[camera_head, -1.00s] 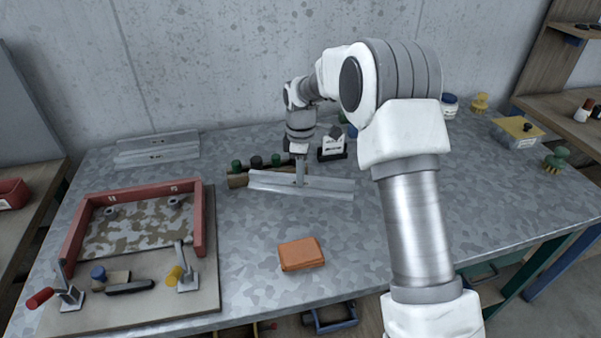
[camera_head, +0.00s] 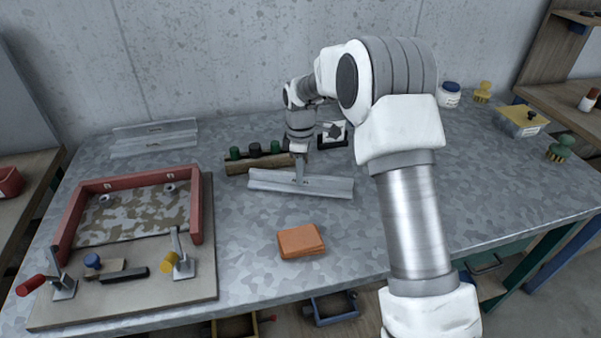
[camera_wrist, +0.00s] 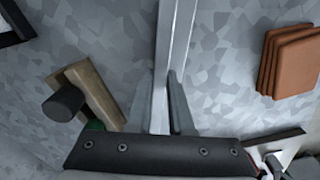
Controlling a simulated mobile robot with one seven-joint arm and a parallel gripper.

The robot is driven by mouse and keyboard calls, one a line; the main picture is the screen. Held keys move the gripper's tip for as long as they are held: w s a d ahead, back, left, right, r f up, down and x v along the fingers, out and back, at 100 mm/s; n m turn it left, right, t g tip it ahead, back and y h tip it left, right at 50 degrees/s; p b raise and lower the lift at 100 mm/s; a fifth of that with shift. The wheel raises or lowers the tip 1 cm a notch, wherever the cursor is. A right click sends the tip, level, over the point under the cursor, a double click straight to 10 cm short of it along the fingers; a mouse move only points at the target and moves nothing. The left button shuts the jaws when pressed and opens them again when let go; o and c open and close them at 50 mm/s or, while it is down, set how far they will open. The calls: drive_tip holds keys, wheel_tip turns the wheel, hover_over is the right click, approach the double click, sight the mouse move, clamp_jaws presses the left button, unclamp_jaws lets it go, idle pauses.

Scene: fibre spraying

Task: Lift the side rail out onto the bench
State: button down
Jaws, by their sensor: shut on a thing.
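My gripper (camera_head: 299,178) is shut on a long grey metal rail (camera_head: 325,187), holding it near its middle. The rail lies crosswise over the middle of the bench (camera_head: 375,250). Whether it touches the bench top cannot be told. In the wrist view, the rail (camera_wrist: 175,45) runs up the picture between the two fingers of my gripper (camera_wrist: 168,100). At the left, a red frame (camera_head: 197,215) stands around three sides of a camouflage-patterned panel (camera_head: 135,215) on a board. Its front side is open, with two clamps there (camera_head: 180,262).
A wooden block with dark and green knobs (camera_head: 255,160) is just behind the rail. A brown stack of pads (camera_head: 300,241) lies in front. Two more grey rails (camera_head: 155,140) lie at the back left. Tubs and brushes (camera_head: 520,122) stand at the right. Bench right of the pads is clear.

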drive_tip(key=shift+f, duration=0.45)
drive_tip(key=c, duration=0.7)
unclamp_jaws()
drive_tip(key=shift+r, duration=0.1)
wheel_tip(320, 180, up, 17)
drive_tip(key=p, duration=0.1)
drive_tip(key=s+d+r+m+t, duration=0.2)
drive_tip(key=s+d+r+m, duration=0.2)
drive_tip(key=s+r, duration=0.4)
drive_tip(key=s+d+r+m+t, duration=0.1)
drive_tip(key=s+d+r+m, duration=0.2)
drive_tip(key=s, duration=0.5)
drive_tip(key=s+d+m+t, duration=0.15)
drive_tip(key=s+m, duration=0.25)
drive_tip(key=s, duration=0.4)
drive_tip(key=s+d+f+m, duration=0.1)
drive_tip(key=s, duration=0.2)
drive_tip(key=s+d+f+m, duration=0.1)
drive_tip(key=s+m, duration=0.1)
drive_tip(key=s, duration=0.1)
drive_tip(key=s+f+m+t, duration=0.1)
drive_tip(key=s+f, duration=0.1)
drive_tip(key=s, duration=0.1)
drive_tip(key=shift+s+d+f+m+p, duration=0.1)
drive_tip(key=shift+s+d+m+p, duration=0.1)
drive_tip(key=shift+d+m+p, duration=0.2)
